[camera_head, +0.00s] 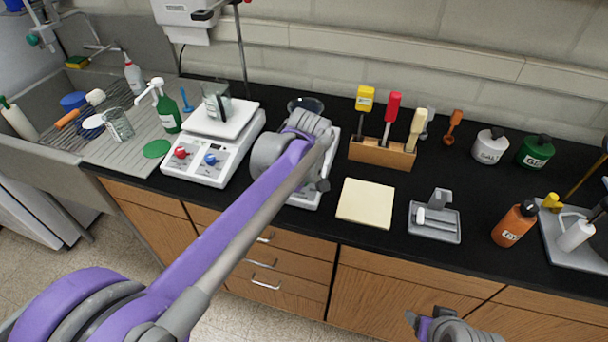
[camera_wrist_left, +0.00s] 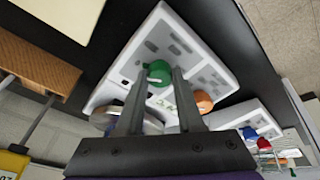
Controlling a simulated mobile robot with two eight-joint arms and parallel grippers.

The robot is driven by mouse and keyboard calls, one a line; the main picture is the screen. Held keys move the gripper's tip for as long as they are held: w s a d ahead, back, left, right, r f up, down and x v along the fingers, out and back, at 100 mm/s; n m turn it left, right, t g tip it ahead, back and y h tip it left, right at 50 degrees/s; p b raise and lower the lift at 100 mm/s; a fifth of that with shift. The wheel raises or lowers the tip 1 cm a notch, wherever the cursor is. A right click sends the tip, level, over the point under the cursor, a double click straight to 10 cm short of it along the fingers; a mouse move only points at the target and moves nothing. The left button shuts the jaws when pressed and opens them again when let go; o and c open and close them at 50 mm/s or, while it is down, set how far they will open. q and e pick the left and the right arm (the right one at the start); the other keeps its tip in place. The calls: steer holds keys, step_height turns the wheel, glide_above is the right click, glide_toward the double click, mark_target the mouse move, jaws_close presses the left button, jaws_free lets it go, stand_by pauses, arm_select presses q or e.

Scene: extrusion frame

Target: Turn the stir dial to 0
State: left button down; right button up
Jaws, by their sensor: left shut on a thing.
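A white device (camera_wrist_left: 195,42) with a grey panel carries a green dial (camera_wrist_left: 157,70) and an orange dial (camera_wrist_left: 204,102). My left gripper (camera_wrist_left: 160,73) is shut on the green dial; its two dark fingers reach down on either side of it. The orange dial sits just outside the right finger. In the head view, my left arm covers most of this device (camera_head: 304,199), so its dials are hidden there. I cannot read the dial's setting. My right gripper (camera_head: 428,326) shows only partly at the bottom edge.
A second white device (camera_head: 228,146) with a red dial (camera_head: 181,153) and a blue dial (camera_head: 211,159) stands to the left, a beaker on top. A wooden rack (camera_head: 381,154) of colored-handled tools stands at right. A cream pad (camera_head: 365,203) and grey holder (camera_head: 434,222) lie in front.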

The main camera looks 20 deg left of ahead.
arm_select(q)
steer(key=c, duration=0.5)
jaws_free()
steer(key=shift+c, duration=0.2)
steer(key=v, duration=1)
steer(key=shift+r, duration=0.4)
steer(key=shift+s, duration=0.15)
